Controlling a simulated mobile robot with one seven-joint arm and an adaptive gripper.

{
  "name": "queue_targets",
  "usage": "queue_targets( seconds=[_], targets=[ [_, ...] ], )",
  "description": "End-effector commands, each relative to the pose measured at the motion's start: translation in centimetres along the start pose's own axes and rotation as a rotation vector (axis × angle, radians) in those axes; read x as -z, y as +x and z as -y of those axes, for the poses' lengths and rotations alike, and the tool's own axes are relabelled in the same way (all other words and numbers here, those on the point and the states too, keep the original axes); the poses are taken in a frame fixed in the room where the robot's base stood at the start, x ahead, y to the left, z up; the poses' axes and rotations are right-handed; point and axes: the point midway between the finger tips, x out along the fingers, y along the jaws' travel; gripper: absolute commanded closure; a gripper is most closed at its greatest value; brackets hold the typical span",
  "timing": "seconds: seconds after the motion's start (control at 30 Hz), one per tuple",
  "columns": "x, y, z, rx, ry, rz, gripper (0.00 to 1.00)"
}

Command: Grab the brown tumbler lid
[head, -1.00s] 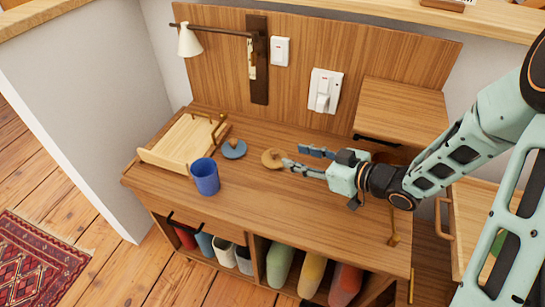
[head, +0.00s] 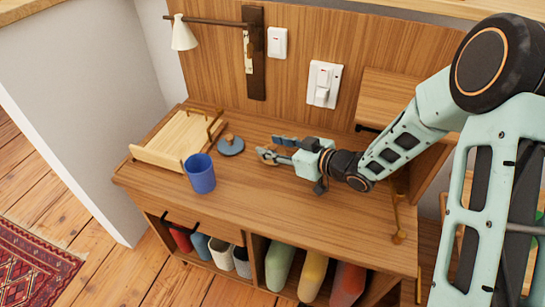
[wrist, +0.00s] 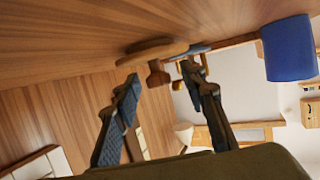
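The brown tumbler lid (head: 264,153) lies on the wooden desk and is partly hidden by my gripper (head: 271,149) in the head view. In the wrist view, the round lid (wrist: 150,50) shows edge-on with its knob. My gripper (wrist: 160,76) is open there, with one finger on each side of the knob. Gaps show between the knob and the fingertips, and I cannot see any contact.
A blue lid (head: 230,146) lies just left of the brown one. A blue tumbler (head: 201,174) stands further left, beside a wooden tray (head: 157,157). A wall panel (head: 215,75) with a lamp (head: 183,34) stands behind. The desk's front middle is clear.

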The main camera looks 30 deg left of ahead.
Motion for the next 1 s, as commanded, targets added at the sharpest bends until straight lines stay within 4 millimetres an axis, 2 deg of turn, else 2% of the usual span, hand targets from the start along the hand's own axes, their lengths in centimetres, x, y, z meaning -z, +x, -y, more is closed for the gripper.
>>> queue_targets(
  seconds=[0.23,0.6,0.87,1.0],
  targets=[
    [0.03,0.23,-0.04,-0.001,0.001,0.001,0.62],
    [0.02,0.21,-0.03,-0.001,0.000,0.001,1.00],
    [0.13,0.17,-0.03,-0.001,0.000,0.000,1.00],
    [0.87,-0.09,-0.04,-0.001,0.000,0.000,1.00]
  ],
)
